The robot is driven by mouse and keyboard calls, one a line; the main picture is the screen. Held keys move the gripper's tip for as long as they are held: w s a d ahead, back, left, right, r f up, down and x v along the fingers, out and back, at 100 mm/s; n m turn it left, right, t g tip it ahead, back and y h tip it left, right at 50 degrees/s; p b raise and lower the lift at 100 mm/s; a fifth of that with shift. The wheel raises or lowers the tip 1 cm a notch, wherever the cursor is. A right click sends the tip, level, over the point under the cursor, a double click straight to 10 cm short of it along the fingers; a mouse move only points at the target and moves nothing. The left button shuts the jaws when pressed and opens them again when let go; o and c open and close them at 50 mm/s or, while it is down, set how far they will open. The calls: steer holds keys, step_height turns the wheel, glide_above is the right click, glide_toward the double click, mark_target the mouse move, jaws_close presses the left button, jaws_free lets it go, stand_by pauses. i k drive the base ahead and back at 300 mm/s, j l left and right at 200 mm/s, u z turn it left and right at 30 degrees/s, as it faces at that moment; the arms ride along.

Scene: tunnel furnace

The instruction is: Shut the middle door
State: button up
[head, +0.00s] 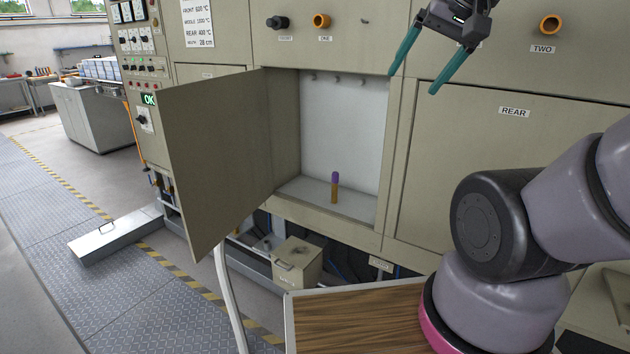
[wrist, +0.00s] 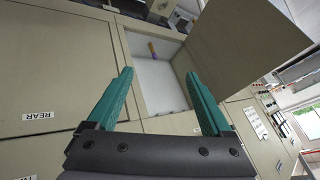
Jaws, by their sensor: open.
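The middle door (head: 215,155) is a beige panel hinged on the left of its opening. It stands wide open and swings out toward the left front; it also shows in the wrist view (wrist: 245,45). The open compartment (head: 345,120) has pale inner walls. A small purple and orange cylinder (head: 335,188) stands upright on its floor and also shows in the wrist view (wrist: 152,49). My gripper (head: 412,72) is open and empty. It is at the upper right of the opening, in front of the furnace face and apart from the door.
The closed REAR door (head: 500,170) is right of the opening. Knobs (head: 321,20) sit above. A control panel (head: 140,70) with switches stands behind the door at left. A small box (head: 297,262) lies below the opening, and a long metal tray (head: 115,234) lies on the floor.

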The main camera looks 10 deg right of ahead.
mark_target(215, 133)
steer(key=z, duration=0.3)
steer(key=j+z, duration=0.35)
steer(key=j, duration=0.15)
steer(key=j+z, duration=0.35)
steer(key=j, duration=0.65)
steer(key=k+j+z, duration=0.1)
steer(key=j, duration=0.35)
steer(key=k+j, duration=0.1)
steer(key=j, duration=0.35)
steer(key=j+z, duration=0.1)
steer(key=j, duration=0.35)
steer(key=k+j, duration=0.15)
steer(key=j, duration=0.25)
steer(key=k+j, duration=0.1)
steer(key=j, duration=0.35)
steer(key=k+j+z, duration=0.1)
steer(key=j, duration=0.35)
steer(key=k+j, duration=0.1)
steer(key=j, duration=0.3)
steer(key=k, duration=0.15)
steer(key=l+z, duration=0.05)
